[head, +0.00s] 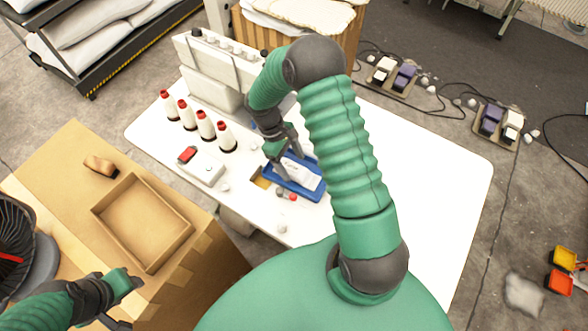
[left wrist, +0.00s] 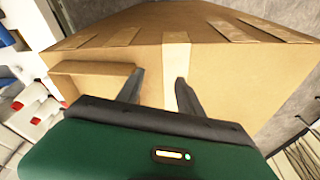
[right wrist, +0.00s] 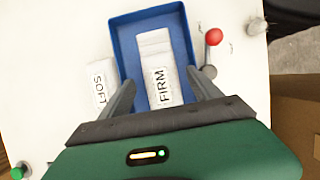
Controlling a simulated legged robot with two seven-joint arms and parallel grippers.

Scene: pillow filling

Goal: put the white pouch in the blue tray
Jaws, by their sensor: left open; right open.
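A white pouch (right wrist: 160,72) marked FIRM lies inside the blue tray (right wrist: 125,40). In the head view the pouch (head: 302,174) also lies in the tray (head: 312,194) on the white table. My right gripper (head: 284,163) is over the tray, and in the right wrist view its open fingers (right wrist: 161,80) stand on either side of the pouch, with none visibly closed on it. My left gripper (head: 132,297) is at the lower left by the cardboard box, and its open fingers (left wrist: 160,80) hold nothing in the left wrist view.
A white piece marked SOFT (right wrist: 103,85) lies left of the tray. A red-knobbed lever (right wrist: 212,40) stands at its right. Thread cones (head: 206,125) and a white sewing machine (head: 205,85) stand behind. An open cardboard tray (head: 103,213) sits on the box. The table's right side is clear.

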